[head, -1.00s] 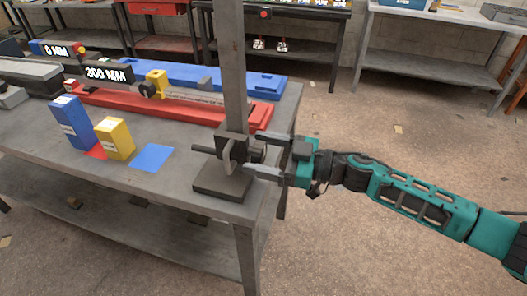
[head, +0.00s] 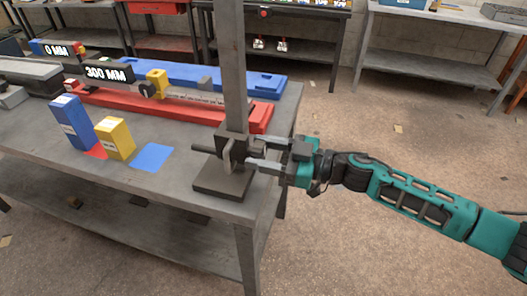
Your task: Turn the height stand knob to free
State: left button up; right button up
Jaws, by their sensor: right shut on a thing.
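The height stand (head: 234,70) is a grey upright post on a dark square base (head: 223,180) at the table's near right corner. A dark clamp block with the knob (head: 240,150) sits low on the post. My right gripper (head: 256,152) reaches in from the right, level with the block. Its two fingers are closed together on the knob at the block's right side, and they hide part of it. The knob's exact setting cannot be read. My left gripper is not in view.
A blue box (head: 71,122) and a yellow box (head: 116,139) stand left on the grey table (head: 180,190), near a blue square (head: 152,158) and a red square (head: 96,152). Red (head: 262,117) and blue (head: 262,83) rails lie behind. Floor on the right is clear.

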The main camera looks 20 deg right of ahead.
jog(key=n, duration=0.8)
jog(key=shift+n, duration=0.4)
jog(key=n+b, duration=0.1)
jog(key=n, duration=0.3)
jog(key=shift+f, duration=0.1)
jog(key=n+b, duration=0.1)
jog(key=n, duration=0.3)
jog(key=shift+n+b, duration=0.3)
jog(key=shift+b, duration=0.1)
jog(key=o, duration=1)
jog(key=shift+o, duration=0.2)
